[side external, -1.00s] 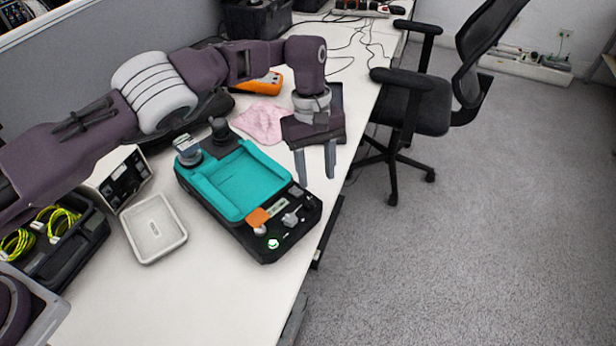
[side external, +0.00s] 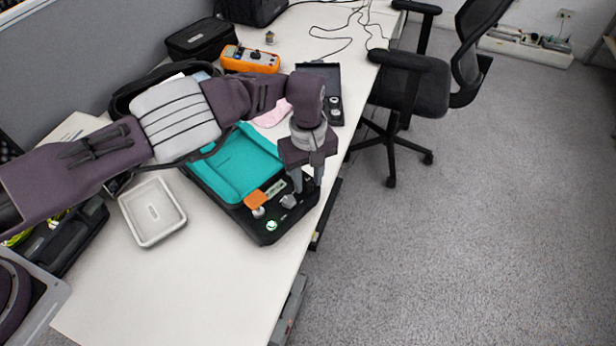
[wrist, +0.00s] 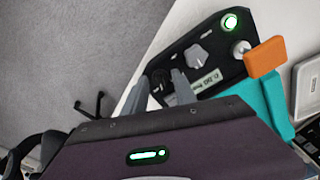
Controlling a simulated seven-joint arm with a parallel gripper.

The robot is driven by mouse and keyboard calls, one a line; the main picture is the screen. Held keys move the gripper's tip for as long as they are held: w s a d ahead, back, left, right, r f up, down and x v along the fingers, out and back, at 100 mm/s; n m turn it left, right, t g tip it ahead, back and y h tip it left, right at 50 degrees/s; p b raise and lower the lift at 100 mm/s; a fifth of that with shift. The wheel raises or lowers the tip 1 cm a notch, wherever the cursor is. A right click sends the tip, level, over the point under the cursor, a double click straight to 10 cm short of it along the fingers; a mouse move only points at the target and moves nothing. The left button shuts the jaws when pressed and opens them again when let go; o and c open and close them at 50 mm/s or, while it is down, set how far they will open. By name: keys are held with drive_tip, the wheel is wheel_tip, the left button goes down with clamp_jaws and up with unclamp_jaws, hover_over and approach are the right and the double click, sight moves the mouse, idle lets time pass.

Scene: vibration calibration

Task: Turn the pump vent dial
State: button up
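The pump (side external: 268,232) is a black case with a teal tray (side external: 240,160) on top and a control panel at its near right end. The panel has a grey knob (side external: 289,201), which also shows in the wrist view (wrist: 197,56). In the wrist view, a dark round knob (wrist: 160,82) sits at the panel's corner; which knob is the vent dial is not marked. My gripper (side external: 308,187) points down over that corner. Its fingers (wrist: 161,78) are apart, one on each side of the dark knob. Whether they touch it cannot be told.
An orange flap (side external: 255,199) and a green-lit button (side external: 271,225) are close by on the panel. A pale grey tray (side external: 153,210) lies left of the pump. An orange meter (side external: 250,59) stands behind. The table edge is just right of the pump.

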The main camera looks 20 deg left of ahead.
sight(308, 183)
clamp_jaws()
drive_tip(key=m, duration=0.4)
drive_tip(key=shift+m, duration=0.3)
drive_tip(key=shift+o, duration=1.8)
unclamp_jaws()
drive_tip(key=shift+r, duration=0.1)
wheel_tip(308, 183, up, 7)
